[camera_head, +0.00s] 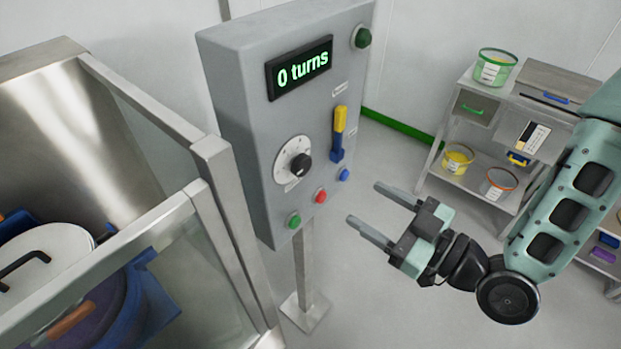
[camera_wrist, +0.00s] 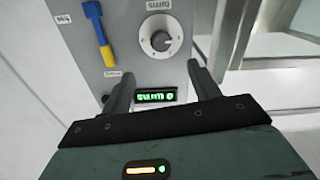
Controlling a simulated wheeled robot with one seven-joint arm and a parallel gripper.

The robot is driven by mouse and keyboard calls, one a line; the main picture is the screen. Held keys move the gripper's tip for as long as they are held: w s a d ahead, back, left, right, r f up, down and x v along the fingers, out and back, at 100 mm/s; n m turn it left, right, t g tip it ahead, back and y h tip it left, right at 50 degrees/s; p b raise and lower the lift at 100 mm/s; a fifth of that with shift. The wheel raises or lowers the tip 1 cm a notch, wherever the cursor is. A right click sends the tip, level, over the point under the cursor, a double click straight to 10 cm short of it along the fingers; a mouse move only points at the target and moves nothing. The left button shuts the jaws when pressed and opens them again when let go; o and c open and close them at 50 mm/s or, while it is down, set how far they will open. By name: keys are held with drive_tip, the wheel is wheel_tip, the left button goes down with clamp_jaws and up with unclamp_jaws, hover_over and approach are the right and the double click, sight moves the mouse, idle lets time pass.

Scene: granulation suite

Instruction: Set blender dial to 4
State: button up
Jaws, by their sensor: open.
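The blender dial (camera_head: 300,164) is a black knob on a round white scale plate, on the front of a grey control panel (camera_head: 235,100). The panel's display (camera_head: 300,67) reads "0 turns" in green. I cannot read the dial's numbers. In the wrist view the dial (camera_wrist: 160,40) appears upside down at the top, beyond my gripper, with the display (camera_wrist: 155,96) between the fingers. My gripper (camera_head: 368,208) is open and empty, to the right of the panel and apart from the dial. In the wrist view its fingers (camera_wrist: 165,85) are spread.
A yellow and blue lever (camera_head: 339,133) sits right of the dial. Green (camera_head: 294,221), red (camera_head: 320,196) and blue (camera_head: 344,174) buttons lie below. A glass-sided metal enclosure (camera_head: 205,150) stands close on the left. A shelf cart (camera_head: 430,165) with tubs stands at right.

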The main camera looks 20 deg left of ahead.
sight(305, 168)
drive_tip(key=b+x, duration=1)
drive_tip(key=x, duration=0.2)
drive_tip(key=shift+a+r+b, duration=0.15)
drive_tip(key=shift+a+b, duration=0.15)
drive_tip(key=shift+b, duration=0.05)
drive_tip(key=shift+w+a, duration=0.3)
drive_tip(key=shift+a, duration=0.2)
drive_tip(key=c, duration=1)
